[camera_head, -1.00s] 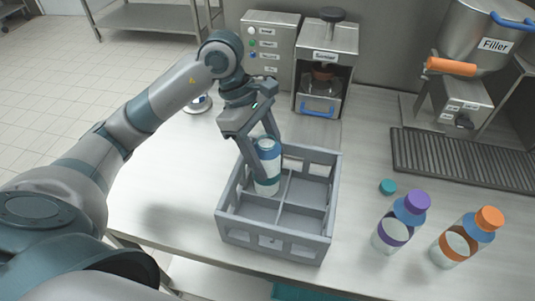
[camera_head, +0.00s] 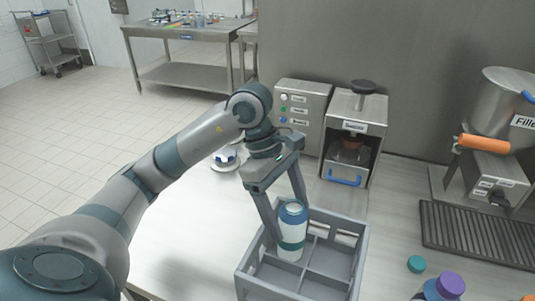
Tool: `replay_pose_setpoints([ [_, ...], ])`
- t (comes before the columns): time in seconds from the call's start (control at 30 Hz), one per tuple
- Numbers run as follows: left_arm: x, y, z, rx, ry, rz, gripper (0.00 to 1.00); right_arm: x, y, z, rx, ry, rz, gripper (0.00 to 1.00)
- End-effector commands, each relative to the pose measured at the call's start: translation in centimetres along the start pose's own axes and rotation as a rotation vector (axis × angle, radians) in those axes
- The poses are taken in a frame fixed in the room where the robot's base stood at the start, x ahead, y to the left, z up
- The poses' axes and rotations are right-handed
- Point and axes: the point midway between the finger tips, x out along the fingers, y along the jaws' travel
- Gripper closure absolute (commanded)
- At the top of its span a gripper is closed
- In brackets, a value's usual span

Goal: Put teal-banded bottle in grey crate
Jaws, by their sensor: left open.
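The teal-banded bottle (camera_head: 291,246) stands about upright in the back left compartment of the grey crate (camera_head: 308,296). It has a blue shoulder, a pale open top without a cap and a teal band. My left gripper (camera_head: 289,219) is open above and around it, with one finger at the bottle's left side and the other behind its top. The tip of the far finger is hidden by the bottle. My right gripper is not in view.
A teal cap (camera_head: 415,264) lies on the table right of the crate. A purple-capped bottle (camera_head: 448,287) and an orange cap (camera_head: 529,298) are cut off at the lower right. A sealing machine (camera_head: 350,140), a button box (camera_head: 302,115) and the filler (camera_head: 500,125) stand behind.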

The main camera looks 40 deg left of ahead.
Motion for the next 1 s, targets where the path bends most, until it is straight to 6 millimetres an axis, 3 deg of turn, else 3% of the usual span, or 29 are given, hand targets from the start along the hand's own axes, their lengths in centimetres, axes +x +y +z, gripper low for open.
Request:
replay_pose_setpoints([
  [0.67,-12.1,0.1,0.0,0.0,-0.001,0.004,0.26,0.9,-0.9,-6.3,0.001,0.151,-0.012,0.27],
  [1.0,-14.3,0.0,0.0,0.0,-0.001,0.0,0.26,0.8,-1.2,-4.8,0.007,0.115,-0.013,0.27],
])
